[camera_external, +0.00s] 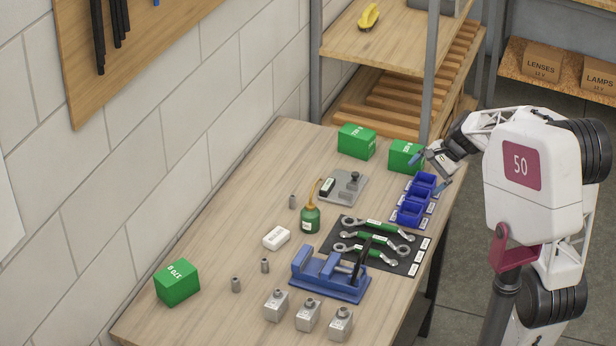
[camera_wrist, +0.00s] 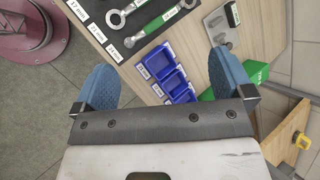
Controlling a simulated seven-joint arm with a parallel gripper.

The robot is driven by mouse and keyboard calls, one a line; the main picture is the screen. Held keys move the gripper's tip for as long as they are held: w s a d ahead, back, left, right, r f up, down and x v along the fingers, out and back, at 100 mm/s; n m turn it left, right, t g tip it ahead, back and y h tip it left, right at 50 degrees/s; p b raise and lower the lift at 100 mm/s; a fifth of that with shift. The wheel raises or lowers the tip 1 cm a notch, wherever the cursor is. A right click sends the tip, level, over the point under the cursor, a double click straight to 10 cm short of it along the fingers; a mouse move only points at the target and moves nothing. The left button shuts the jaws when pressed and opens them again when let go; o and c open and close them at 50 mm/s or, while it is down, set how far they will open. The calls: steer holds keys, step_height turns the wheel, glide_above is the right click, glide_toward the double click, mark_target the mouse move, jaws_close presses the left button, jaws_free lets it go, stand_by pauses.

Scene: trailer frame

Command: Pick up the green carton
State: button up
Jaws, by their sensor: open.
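Three green cartons stand on the workbench in the external view: one at the front left (camera_external: 177,283), one at the back (camera_external: 357,141), and one at the back right (camera_external: 405,156). My gripper (camera_external: 431,171) is open and empty above the bench's right edge, close to the back-right carton and the blue bins. In the wrist view my gripper's blue fingers (camera_wrist: 165,78) are spread wide. Green carton surface (camera_wrist: 256,73) shows beside and behind the right finger, partly hidden by it. I cannot tell whether it is one carton or two.
Blue bins (camera_external: 413,205) sit near my gripper and lie between my fingers in the wrist view (camera_wrist: 166,72). A wrench mat (camera_external: 410,268), blue vise (camera_external: 330,285), green oil can (camera_external: 310,220) and several metal parts crowd the bench. A shelf post (camera_external: 430,75) rises behind.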

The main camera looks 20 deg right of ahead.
steer(key=w+d+f+m+t+y, duration=0.1)
steer(key=w+d+f+m, duration=0.25)
steer(key=w, duration=0.35)
steer(key=w+d+f+m+t+y, duration=0.15)
steer(key=w+d+m, duration=0.25)
steer(key=w, duration=0.4)
steer(key=m+t, duration=0.5)
steer(key=m, duration=0.2)
glide_toward(416, 149)
steer(key=x, duration=0.3)
steer(key=shift+w+a+g, duration=0.1)
steer(key=shift+w+g, duration=0.1)
steer(key=shift+g, duration=0.05)
steer(key=shift+x, duration=1.3)
steer(key=shift+x, duration=2.55)
steer(key=shift+a, duration=0.1)
